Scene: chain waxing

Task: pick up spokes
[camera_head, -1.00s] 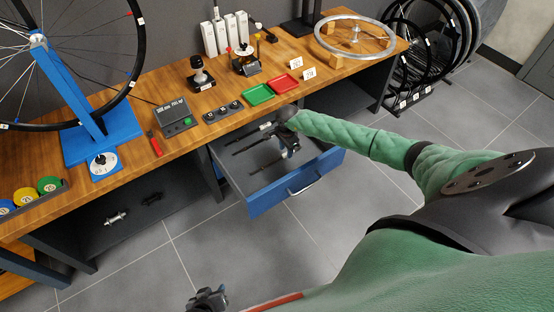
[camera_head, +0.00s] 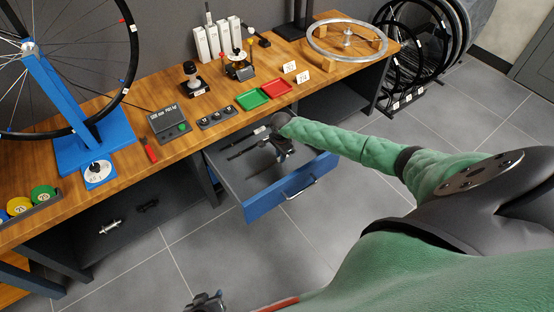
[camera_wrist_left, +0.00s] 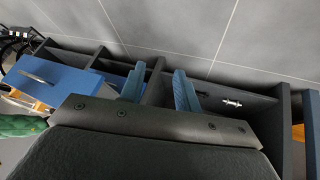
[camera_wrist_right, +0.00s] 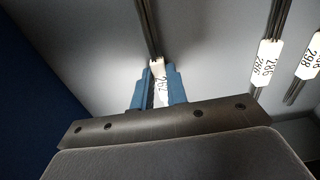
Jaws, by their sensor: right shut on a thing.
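Bundles of thin dark spokes with white number tags lie in the open blue-fronted drawer (camera_head: 290,189). My right gripper (camera_wrist_right: 160,88) reaches down into the drawer, and its blue fingers are shut on the white tag of one spoke bundle (camera_wrist_right: 148,28). Two other bundles lie to the right in the right wrist view, one tagged 286 (camera_wrist_right: 264,62) and one whose tag (camera_wrist_right: 311,55) is partly cut off. In the head view the right gripper (camera_head: 284,153) hides part of the held bundle. My left gripper (camera_wrist_left: 158,88) is open and empty, away from the drawer.
A blue truing stand (camera_head: 70,105) holds a wheel at left. The floor in front is clear.

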